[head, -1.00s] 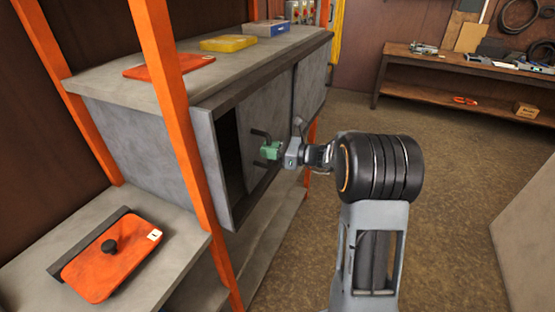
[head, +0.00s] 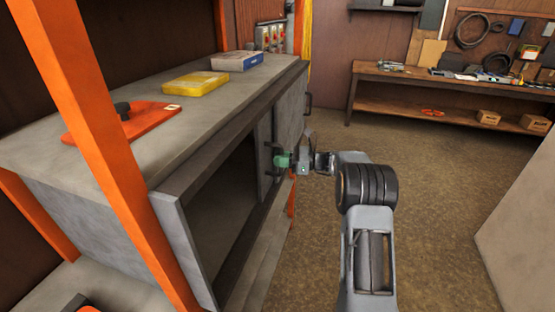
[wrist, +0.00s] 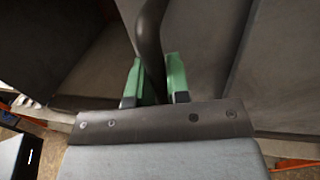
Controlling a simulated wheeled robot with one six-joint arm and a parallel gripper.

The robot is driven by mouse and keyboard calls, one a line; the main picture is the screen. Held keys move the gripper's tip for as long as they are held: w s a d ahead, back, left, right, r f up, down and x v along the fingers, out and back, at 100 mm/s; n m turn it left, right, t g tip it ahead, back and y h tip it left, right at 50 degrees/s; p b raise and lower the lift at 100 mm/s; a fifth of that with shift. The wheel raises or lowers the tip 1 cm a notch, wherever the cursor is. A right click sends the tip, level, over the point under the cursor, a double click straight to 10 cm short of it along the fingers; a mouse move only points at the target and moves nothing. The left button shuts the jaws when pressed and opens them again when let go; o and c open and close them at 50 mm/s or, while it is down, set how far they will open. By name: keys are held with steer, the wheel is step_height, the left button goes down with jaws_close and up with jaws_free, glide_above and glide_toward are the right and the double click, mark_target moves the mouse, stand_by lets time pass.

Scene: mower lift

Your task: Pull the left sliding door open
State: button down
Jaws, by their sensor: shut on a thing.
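The grey cabinet has a left sliding door (head: 265,135) that stands slid toward the far end, beside the other door (head: 290,112). A wide dark opening (head: 225,205) shows at the cabinet's near end. My gripper (head: 283,160) is at the left door's dark bar handle (head: 270,150). In the wrist view, the green fingers (wrist: 160,80) of my gripper are shut on the handle (wrist: 150,35), one finger on each side. The handle's lower end is hidden behind the gripper body.
An orange post (head: 110,150) stands in front of the cabinet's near end. The floor (head: 320,250) to the right is clear; a workbench (head: 450,90) stands behind.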

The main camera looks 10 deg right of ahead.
steer(key=shift+w, duration=0.2)
steer(key=c, duration=1.1)
jaws_free()
steer(key=shift+d, duration=0.1)
steer(key=b+v, duration=0.3)
steer(key=v, duration=1.1)
